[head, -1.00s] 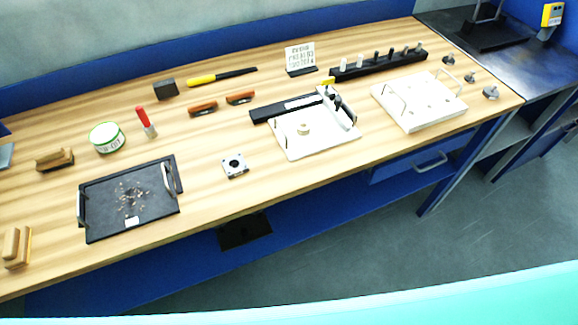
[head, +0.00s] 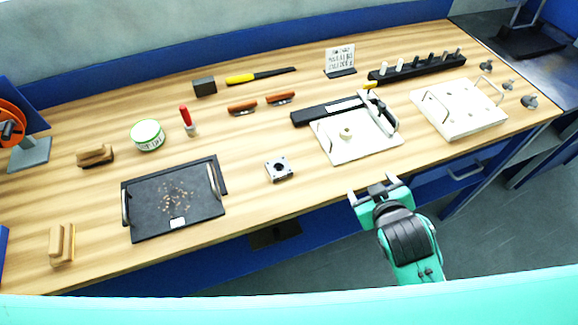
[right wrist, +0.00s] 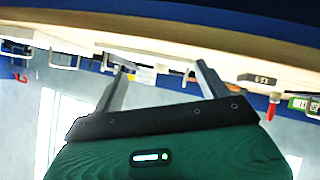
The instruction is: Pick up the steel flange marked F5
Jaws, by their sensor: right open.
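A small square steel flange (head: 280,168) with a dark round hole lies flat on the wooden bench (head: 255,215), near its front edge, in the head view. Its mark is too small to read. My right gripper (head: 372,187) is in front of the bench's front edge, to the right of the flange and apart from it. Its fingers are spread with nothing between them. The open fingers also show in the right wrist view (right wrist: 163,68), where I cannot make out the flange. My left gripper is not in view.
Left of the flange lies a black tray (head: 150,216) with metal handles and small bits on it. Right and behind stands a white fixture plate (head: 338,152) with a clamp; farther right is a white handled board (head: 443,117). Bare wood surrounds the flange.

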